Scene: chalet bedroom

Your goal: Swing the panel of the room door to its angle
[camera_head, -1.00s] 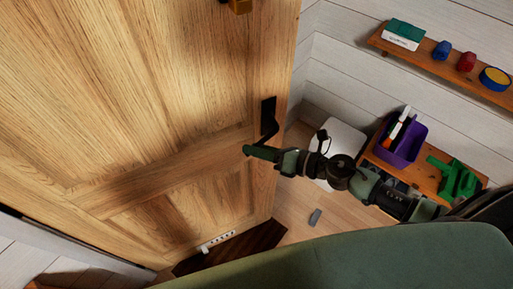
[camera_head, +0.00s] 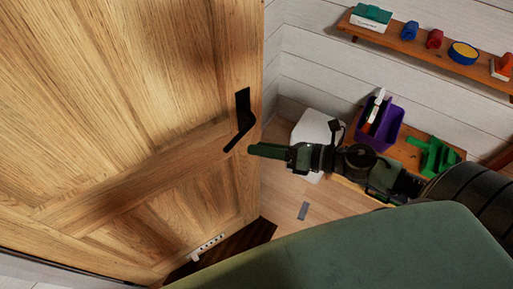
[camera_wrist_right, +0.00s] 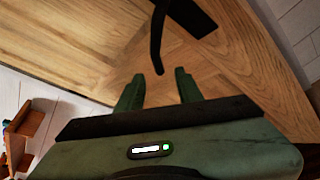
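The wooden door panel (camera_head: 110,120) fills the left of the head view, its free edge toward the middle. A black lever handle (camera_head: 241,122) sits near that edge, its lever slanting down and left. My right gripper (camera_head: 252,150) points left at the door, just right of the lever's end and apart from it in the picture. The right wrist view shows the gripper (camera_wrist_right: 158,76) open, two green fingers apart. The black lever (camera_wrist_right: 158,40) comes down toward the gap between the fingertips; I cannot tell its depth. No grip on it shows. My left gripper is not in view.
A wall shelf (camera_head: 430,60) with small items is at upper right. Below it a low wooden shelf (camera_head: 400,152) holds a purple bin (camera_head: 388,125) and a green object (camera_head: 433,155). A white object (camera_head: 315,128) stands by the wall.

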